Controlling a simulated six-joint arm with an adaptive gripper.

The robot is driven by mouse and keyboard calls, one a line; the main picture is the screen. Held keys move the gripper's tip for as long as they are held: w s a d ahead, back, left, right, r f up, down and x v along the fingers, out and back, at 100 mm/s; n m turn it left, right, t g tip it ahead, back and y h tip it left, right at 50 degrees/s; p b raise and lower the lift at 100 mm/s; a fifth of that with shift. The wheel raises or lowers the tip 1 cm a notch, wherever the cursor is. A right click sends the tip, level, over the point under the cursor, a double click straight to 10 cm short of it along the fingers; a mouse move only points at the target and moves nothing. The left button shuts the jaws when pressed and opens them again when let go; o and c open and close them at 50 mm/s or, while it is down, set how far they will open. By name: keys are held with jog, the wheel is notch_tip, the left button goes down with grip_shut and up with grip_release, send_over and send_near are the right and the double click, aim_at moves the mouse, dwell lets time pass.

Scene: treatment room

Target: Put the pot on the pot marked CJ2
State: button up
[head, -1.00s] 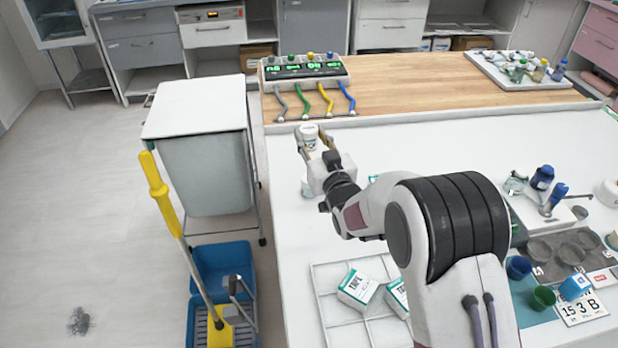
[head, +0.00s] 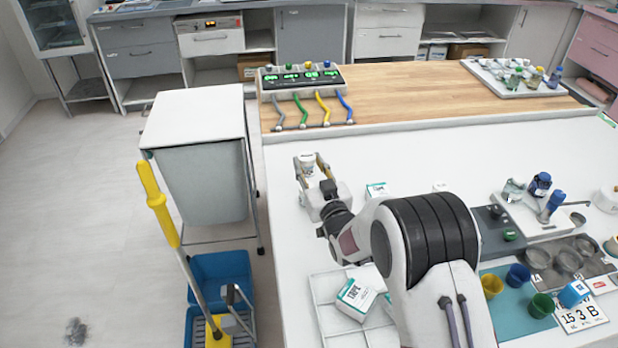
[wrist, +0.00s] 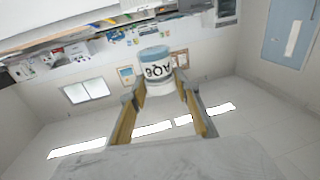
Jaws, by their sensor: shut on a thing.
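A small white pot (head: 306,164) is held between the fingers of my gripper (head: 308,161), over the left part of the white bench. In the wrist view the same pot (wrist: 155,70) has a grey-blue lid end and dark lettering that I cannot read surely. My gripper (wrist: 158,88) is shut on its sides there. I cannot make out a pot marked CJ2 in either view. A white pot-like thing (head: 607,197) stands at the right edge of the head view, its marking not readable.
Coloured cups (head: 518,275), a dark device (head: 497,222) and bottles (head: 540,184) stand to the right. The bench between is mostly bare.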

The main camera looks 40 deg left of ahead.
aim_at(309, 177)
jog(key=shift+f, duration=0.35)
jog(key=shift+f, duration=1.9)
jog(key=shift+f, duration=0.1)
jog(key=o, duration=1.1)
